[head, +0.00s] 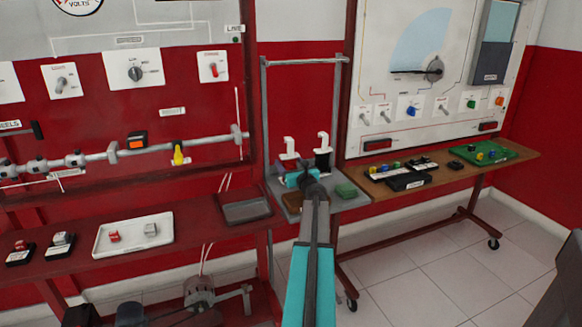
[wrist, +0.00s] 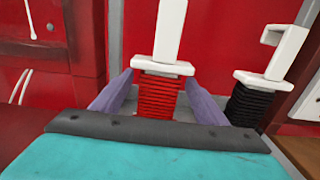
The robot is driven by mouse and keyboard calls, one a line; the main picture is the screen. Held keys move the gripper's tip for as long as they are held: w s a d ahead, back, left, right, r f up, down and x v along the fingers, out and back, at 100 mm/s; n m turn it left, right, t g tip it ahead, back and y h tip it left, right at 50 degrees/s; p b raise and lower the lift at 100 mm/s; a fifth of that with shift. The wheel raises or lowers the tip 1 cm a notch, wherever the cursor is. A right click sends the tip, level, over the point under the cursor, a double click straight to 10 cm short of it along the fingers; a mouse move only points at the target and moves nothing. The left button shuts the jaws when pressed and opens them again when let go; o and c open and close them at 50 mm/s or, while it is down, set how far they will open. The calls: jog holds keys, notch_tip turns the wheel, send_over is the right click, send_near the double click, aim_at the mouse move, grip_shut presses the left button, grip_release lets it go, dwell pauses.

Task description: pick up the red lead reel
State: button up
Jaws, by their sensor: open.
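The red lead reel (wrist: 158,98) has a ribbed red body and a white upright handle (wrist: 169,35) on top. In the wrist view it stands between the two purple-grey fingers of my gripper (wrist: 155,95). The fingers are open, one on each side, and I cannot tell whether either touches it. In the head view my gripper (head: 304,172) is at the small stand, and the reel's white handle shows just behind it (head: 290,146). The reel's red body is mostly hidden there by my gripper.
A black reel with a white handle (wrist: 250,100) stands close on the right; it also shows in the head view (head: 323,158). An empty grey tray (head: 246,209) is to the left. The stand has a metal frame (head: 264,110).

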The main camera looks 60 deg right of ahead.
aim_at(292, 156)
jog(key=shift+w+d, duration=0.15)
dwell(0.5)
jog(key=c, duration=1.2)
jog(key=shift+c, duration=0.2)
jog(key=shift+r, duration=0.5)
jog(key=r, duration=0.1)
jog(key=r+p, duration=0.1)
jog(key=r, duration=0.1)
jog(key=shift+s, duration=0.2)
jog(key=s+d+r, duration=0.1)
jog(key=s+d, duration=0.1)
jog(key=s, duration=1.3)
jog(key=shift+s, duration=0.25)
